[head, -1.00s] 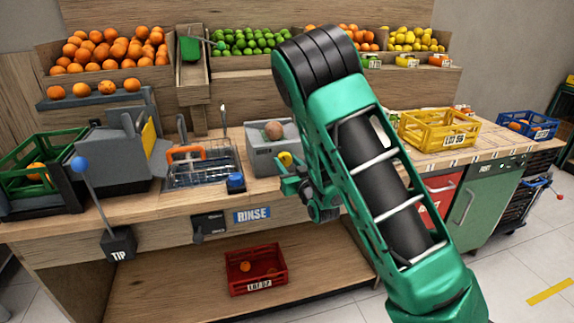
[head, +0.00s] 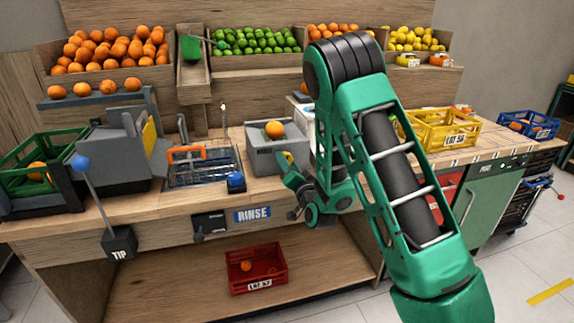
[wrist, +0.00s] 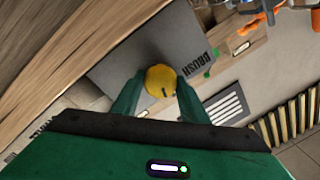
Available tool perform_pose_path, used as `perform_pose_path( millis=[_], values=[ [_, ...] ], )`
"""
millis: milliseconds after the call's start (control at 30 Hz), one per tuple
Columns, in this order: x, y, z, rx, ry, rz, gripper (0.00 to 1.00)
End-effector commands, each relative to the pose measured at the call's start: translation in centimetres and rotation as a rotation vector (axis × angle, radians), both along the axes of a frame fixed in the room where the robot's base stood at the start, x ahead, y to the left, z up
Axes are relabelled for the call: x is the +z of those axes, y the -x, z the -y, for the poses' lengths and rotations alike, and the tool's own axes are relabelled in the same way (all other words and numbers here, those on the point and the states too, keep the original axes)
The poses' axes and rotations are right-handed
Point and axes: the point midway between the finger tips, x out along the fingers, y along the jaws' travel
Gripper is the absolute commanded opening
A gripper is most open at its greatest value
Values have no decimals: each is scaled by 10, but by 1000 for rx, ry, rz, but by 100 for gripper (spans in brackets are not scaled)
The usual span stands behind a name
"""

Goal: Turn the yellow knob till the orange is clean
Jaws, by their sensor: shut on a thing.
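The yellow knob (wrist: 160,80) is on the front of the grey box marked BRUSH (wrist: 150,50). My gripper (wrist: 158,92) is shut on the knob, with one green finger on each side of it. In the head view my gripper (head: 287,165) is at the right front of the grey brush box (head: 263,160), and it partly covers the knob. An orange (head: 274,129) sits on top of the box. Its visible side is bright orange, and its hidden side cannot be seen.
A wire rack with an orange handle (head: 187,151) and a blue knob (head: 236,181) stand left of the box. A RINSE label (head: 252,215) is on the counter front. A red crate (head: 256,271) is on the shelf below, and a yellow crate (head: 440,127) is at the right.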

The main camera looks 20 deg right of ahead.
Motion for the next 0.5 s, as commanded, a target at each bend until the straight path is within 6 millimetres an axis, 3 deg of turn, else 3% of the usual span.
perform_pose_path(
  millis=[500],
  values=[
    [-2,1,-5,8,-282,-6,17]
  ],
)
